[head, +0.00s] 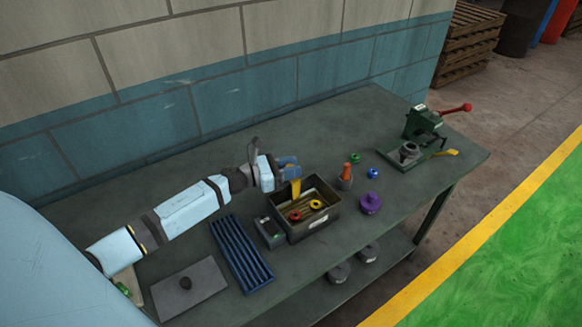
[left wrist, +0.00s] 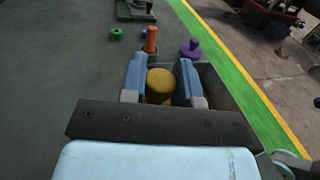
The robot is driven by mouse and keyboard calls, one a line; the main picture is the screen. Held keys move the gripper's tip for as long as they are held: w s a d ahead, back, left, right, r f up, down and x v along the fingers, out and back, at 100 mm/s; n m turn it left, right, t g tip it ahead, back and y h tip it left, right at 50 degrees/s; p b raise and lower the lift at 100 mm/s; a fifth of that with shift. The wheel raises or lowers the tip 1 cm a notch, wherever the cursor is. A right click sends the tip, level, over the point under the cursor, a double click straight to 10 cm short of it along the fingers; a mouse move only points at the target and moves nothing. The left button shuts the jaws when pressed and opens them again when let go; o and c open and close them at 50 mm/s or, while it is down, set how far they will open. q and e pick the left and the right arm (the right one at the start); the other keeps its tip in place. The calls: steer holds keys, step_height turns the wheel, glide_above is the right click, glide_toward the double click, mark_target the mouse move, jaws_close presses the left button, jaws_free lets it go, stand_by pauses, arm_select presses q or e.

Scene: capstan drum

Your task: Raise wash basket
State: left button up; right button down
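My left gripper (head: 292,172) reaches in from the left over a dark open bin (head: 278,230). A yellow upright piece (head: 296,188), perhaps the wash basket's handle, stands between its blue fingers, at the back of the bin. A red ring (head: 295,215) and a yellow ring (head: 316,204) lie inside the bin. My right gripper is not in view.
Right of the bin stand an orange-topped piece (head: 346,175), a purple knobbed piece (head: 370,203), a green ring (head: 355,158) and a blue piece (head: 372,173). A green press with a red handle (head: 425,122) is farther right. A blue ribbed tray (head: 241,254) lies left. The bench's back is clear.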

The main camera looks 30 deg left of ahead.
arm_select(q)
jaws_close()
step_height(320, 180, up, 6)
steer(key=shift+r+p, duration=0.15)
steer(key=shift+p, duration=0.7)
steer(key=shift+w+a, duration=0.1)
steer(key=o, duration=0.8)
jaws_free()
